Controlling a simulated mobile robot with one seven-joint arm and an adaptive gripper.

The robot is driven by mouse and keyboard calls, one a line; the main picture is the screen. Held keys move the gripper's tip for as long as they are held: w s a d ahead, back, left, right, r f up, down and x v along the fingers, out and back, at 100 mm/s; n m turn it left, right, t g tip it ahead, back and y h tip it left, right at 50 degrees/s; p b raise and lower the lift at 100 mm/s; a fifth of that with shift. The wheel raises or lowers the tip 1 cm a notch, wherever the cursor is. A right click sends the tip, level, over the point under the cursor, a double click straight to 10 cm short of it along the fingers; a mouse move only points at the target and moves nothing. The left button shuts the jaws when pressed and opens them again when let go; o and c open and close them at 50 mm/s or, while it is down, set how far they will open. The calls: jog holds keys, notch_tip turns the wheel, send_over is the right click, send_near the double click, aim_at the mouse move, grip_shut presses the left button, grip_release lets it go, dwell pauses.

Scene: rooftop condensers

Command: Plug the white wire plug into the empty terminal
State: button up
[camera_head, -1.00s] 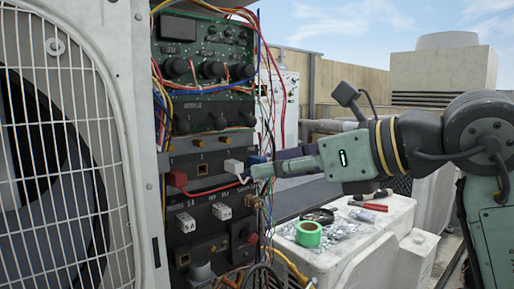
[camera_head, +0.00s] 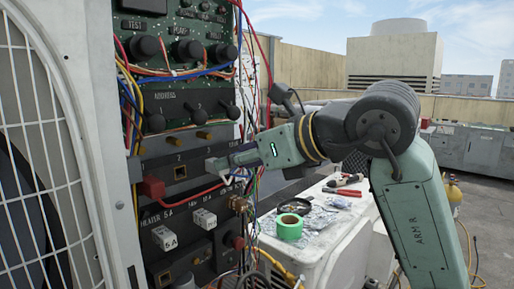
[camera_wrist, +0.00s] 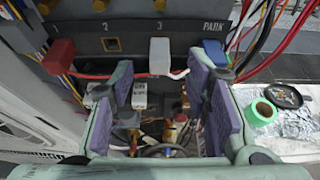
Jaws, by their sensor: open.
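The white plug (camera_wrist: 160,55) sits at the panel position marked 3, with a white wire leaving its lower right; I cannot tell how deeply it is seated. In the head view my gripper (camera_head: 232,160) partly covers it. The empty terminal (camera_wrist: 112,45), a square brass-rimmed socket, is at position 2, left of the white plug; it also shows in the head view (camera_head: 180,172). My gripper (camera_wrist: 163,82) is open, its purple-padded fingers on either side below the white plug in the wrist view, with nothing held between them.
A red plug (camera_wrist: 60,52) is left of the empty terminal, a blue plug (camera_wrist: 213,52) right of the white one. Loose wires hang at the panel's right edge. White blocks (camera_head: 165,237) project lower down. A white bench (camera_head: 330,225) holds green tape (camera_head: 290,226) and tools.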

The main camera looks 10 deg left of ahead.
aim_at(212, 165)
jog(key=shift+p+x, duration=0.4)
jog(key=shift+x, duration=2.2)
jog(key=shift+c, duration=0.4)
grip_shut()
